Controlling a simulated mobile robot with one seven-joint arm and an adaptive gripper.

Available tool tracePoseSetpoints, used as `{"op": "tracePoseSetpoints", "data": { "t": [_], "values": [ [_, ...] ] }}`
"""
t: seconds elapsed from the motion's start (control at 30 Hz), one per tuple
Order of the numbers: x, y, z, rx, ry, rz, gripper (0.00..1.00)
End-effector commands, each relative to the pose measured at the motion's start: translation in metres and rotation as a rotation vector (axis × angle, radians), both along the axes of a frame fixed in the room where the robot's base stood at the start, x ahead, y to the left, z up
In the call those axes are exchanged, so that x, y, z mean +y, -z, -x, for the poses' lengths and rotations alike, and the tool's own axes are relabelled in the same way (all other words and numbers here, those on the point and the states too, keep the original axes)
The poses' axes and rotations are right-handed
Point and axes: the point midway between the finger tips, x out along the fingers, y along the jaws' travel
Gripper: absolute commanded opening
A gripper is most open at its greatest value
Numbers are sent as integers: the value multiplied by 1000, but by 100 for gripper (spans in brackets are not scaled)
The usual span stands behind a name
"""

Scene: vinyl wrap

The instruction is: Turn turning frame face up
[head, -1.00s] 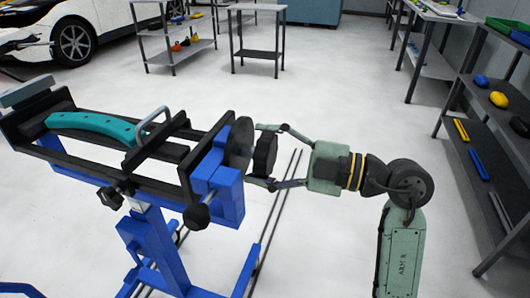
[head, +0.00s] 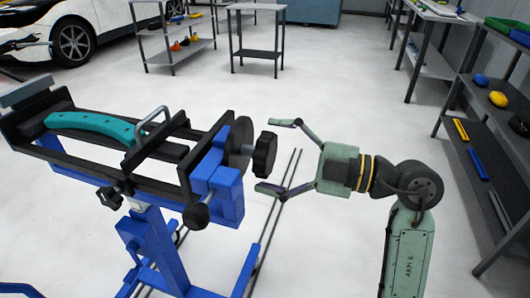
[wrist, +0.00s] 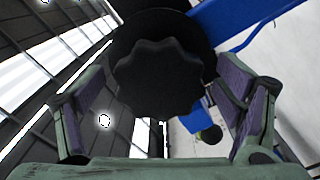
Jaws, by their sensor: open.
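The turning frame (head: 187,165) is a black rectangular frame on a blue stand (head: 150,240), at the left of the head view. A curved teal part (head: 92,128) lies in it, with a grey handle bar beside it. A black lobed knob (head: 264,155) sits at the frame's right end, in front of a dark round disc (head: 240,143). In the wrist view the knob (wrist: 158,78) shows between and beyond the open fingers.
Smaller black knobs (head: 196,215) stick out from the frame's near side. Dark rails (head: 285,190) lie on the floor below my gripper. A shelf (head: 495,130) with yellow and blue items stands at the right.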

Motion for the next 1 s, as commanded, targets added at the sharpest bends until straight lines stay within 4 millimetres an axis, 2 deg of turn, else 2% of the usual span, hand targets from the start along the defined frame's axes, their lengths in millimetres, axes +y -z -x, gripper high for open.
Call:
{"op": "tracePoseSetpoints", "data": {
  "t": [0.3,0.5,0.67,1.0],
  "values": [
    [-65,0,20,1,5,-2,85],
    [-92,0,29,1,2,0,85],
    [-99,0,32,1,1,-1,85],
    [-100,0,32,1,0,0,85]
  ]
}}
